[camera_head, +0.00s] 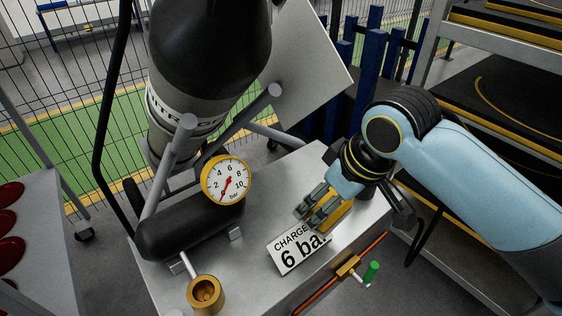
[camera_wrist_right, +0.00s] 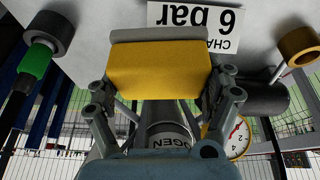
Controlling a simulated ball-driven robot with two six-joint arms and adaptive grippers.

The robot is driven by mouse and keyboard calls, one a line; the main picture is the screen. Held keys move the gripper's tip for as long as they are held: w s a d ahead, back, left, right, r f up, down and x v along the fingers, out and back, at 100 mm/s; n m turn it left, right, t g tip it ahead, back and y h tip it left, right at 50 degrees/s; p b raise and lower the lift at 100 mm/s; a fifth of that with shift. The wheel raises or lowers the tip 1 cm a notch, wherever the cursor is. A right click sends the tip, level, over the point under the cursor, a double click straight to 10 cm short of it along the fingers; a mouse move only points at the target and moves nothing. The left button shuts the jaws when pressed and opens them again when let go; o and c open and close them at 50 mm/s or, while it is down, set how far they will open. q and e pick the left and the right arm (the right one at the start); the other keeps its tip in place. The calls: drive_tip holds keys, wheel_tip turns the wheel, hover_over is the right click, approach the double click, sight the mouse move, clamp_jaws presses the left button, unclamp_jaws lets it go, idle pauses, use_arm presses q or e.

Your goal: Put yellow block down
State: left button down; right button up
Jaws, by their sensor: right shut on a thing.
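My right gripper (camera_head: 322,208) comes in from the right over the grey metal bench top (camera_head: 270,195). It is shut on a yellow block (camera_head: 338,215), partly hidden behind the fingers in the head view. In the right wrist view the yellow block (camera_wrist_right: 158,72) sits between the two fingers of my right gripper (camera_wrist_right: 158,90), with its broad face to the camera. The block is just behind the "CHARGE 6 bar" sign (camera_head: 298,250). I cannot tell whether its underside touches the bench. My left gripper is not in view.
A pressure gauge (camera_head: 227,181) with a yellow rim stands on a black cylinder (camera_head: 190,225) left of the gripper. A brass fitting (camera_head: 206,292) is at the front left. Bench behind the gripper is bare.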

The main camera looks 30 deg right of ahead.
drive_tip(key=shift+s+d+r+m+p, duration=0.15)
drive_tip(key=shift+s+d+m+p, duration=0.1)
drive_tip(key=shift+s+d+p, duration=0.25)
drive_tip(key=shift+s+d+r+m+p, duration=0.15)
drive_tip(key=shift+s+d+m+p, duration=0.1)
drive_tip(key=shift+s+d+p, duration=0.2)
drive_tip(key=shift+w+d+f, duration=0.1)
drive_tip(key=shift+w+d, duration=0.1)
drive_tip(key=shift+d, duration=0.05)
drive_tip(key=w+f, duration=0.1)
drive_tip(key=w, duration=1)
drive_tip(key=w+f+p, duration=0.1)
drive_tip(key=w, duration=0.5)
drive_tip(key=shift+w+a+f, duration=0.1)
drive_tip(key=shift+a+f, duration=0.1)
drive_tip(key=shift+f, duration=0.15)
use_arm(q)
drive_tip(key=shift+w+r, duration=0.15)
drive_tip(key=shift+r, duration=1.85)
use_arm(e)
drive_tip(key=shift+f, duration=2.3)
drive_tip(key=shift+f, duration=0.1)
drive_tip(key=o, duration=0.9)
